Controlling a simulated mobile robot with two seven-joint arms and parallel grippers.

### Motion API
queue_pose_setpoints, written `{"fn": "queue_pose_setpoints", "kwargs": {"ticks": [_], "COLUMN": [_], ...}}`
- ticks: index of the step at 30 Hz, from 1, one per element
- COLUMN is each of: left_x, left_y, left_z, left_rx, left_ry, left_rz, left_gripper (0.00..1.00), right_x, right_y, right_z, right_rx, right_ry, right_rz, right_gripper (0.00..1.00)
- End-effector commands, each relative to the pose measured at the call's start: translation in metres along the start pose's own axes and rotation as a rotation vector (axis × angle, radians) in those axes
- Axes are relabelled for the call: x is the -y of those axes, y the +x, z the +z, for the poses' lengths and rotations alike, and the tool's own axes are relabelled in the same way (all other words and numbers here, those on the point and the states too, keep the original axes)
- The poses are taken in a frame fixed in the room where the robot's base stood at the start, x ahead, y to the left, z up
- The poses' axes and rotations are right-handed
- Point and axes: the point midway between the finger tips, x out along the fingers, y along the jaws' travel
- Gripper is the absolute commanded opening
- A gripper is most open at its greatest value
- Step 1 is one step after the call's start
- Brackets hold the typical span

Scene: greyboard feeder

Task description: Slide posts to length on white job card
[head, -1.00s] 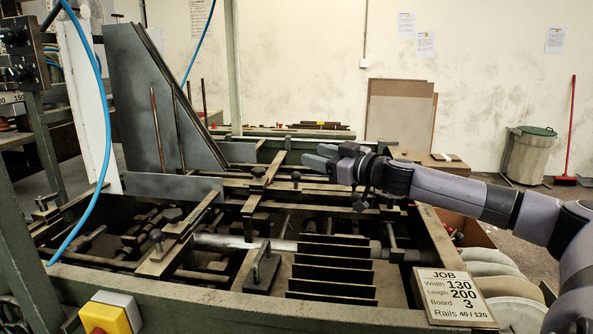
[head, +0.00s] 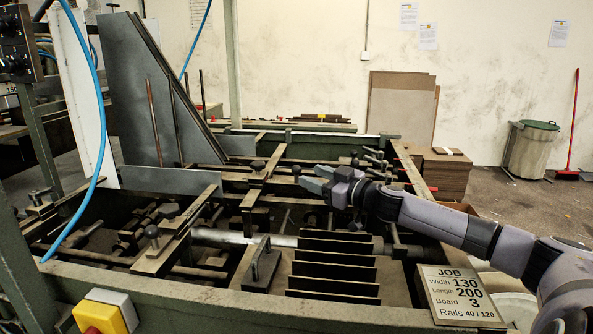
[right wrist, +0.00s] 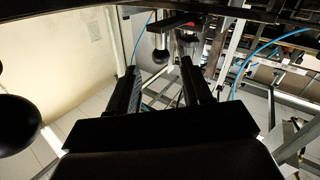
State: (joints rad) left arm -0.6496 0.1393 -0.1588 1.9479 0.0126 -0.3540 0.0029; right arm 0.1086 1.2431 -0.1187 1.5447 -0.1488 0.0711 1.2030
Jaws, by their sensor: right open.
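The white job card (head: 458,294) lies at the front right corner of the frame and reads Width 130, Length 200, Board 3, Rails 40 / 120. Two thin upright rods (head: 155,122), which may be the posts, stand before tall grey plates (head: 140,75). A crossbar with dark knobs (head: 257,165) runs over the middle of the machine. My right gripper (head: 310,177) is open beside another dark knob (head: 296,170). In the right wrist view, a round dark knob (right wrist: 160,56) shows between the open fingers (right wrist: 160,85), apparently beyond their tips. My left gripper is out of view.
Dark parallel slats (head: 335,262) and a grey cylinder (head: 225,236) sit inside the green frame. A blue hose (head: 103,130) hangs at the left. A yellow switch box (head: 108,310) is on the front rail. Stacked boards (head: 400,105) lean behind.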

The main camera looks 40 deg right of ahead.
Motion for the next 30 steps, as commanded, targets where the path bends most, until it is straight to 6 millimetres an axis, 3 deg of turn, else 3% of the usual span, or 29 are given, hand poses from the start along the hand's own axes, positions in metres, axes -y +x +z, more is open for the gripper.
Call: {"fn": "queue_pose_setpoints", "kwargs": {"ticks": [30], "left_x": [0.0], "left_y": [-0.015], "left_z": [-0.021], "left_rx": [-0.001], "left_ry": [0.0], "left_rz": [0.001], "left_gripper": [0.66], "right_x": [0.001], "right_y": [0.064], "right_z": [-0.002], "right_rx": [-0.001], "right_ry": [-0.001], "right_rz": [-0.002], "right_gripper": [0.49]}}
